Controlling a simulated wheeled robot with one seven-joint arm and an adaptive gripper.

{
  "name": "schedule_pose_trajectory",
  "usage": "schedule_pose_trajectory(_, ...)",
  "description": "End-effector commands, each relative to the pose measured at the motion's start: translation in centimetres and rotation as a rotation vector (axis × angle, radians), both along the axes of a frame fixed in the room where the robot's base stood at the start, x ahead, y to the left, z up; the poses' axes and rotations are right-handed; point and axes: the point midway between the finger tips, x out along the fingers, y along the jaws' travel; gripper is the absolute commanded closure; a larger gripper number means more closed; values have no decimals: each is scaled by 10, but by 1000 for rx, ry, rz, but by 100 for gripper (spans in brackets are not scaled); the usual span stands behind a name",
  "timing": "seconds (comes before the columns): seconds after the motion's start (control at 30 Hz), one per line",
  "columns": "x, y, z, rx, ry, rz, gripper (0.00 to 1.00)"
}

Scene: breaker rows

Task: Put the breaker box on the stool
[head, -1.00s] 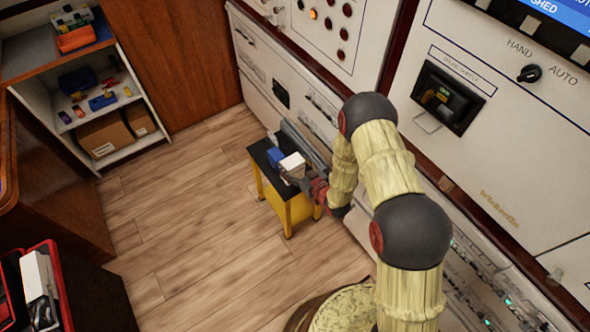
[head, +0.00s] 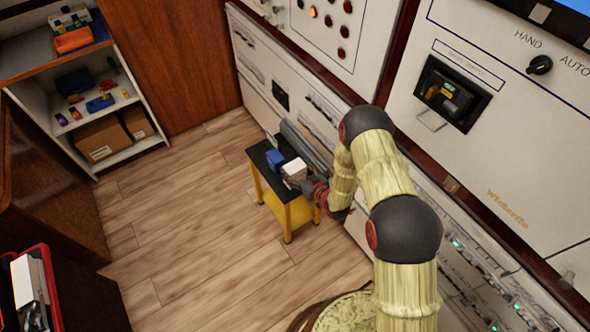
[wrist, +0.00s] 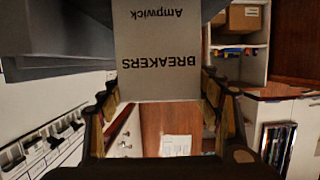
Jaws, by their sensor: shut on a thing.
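The breaker box (wrist: 158,45), pale with the words "BREAKERS" and "Ampwick" upside down, is between my gripper's fingers in the wrist view. In the head view the white box (head: 294,171) is at the black top of the yellow-legged stool (head: 262,158). My gripper (head: 306,184) is shut on the box at the stool's right side, and its fingers (wrist: 165,120) flank the box in the wrist view. I cannot tell whether the box touches the stool top. The arm hides part of the area behind.
A blue object (head: 275,159) sits on the stool top beside the box. Grey cabinet drawers (head: 290,95) stand close behind the stool. A shelf unit (head: 85,100) with cartons is at the left, and a red-rimmed bin (head: 48,262) is at the lower left. Wooden floor is free left of the stool.

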Motion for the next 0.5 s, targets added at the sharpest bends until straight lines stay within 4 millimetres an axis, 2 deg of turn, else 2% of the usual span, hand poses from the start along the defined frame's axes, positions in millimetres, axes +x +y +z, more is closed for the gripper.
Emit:
schedule_pose_trajectory(0.07,1,0,-2,1,-3,0,80)
schedule_pose_trajectory(0.1,0,0,-3,-1,1,0,35)
schedule_pose_trajectory(0.4,0,0,-2,-1,1,0,18)
schedule_pose_trajectory(0.5,0,0,-2,-1,1,0,18)
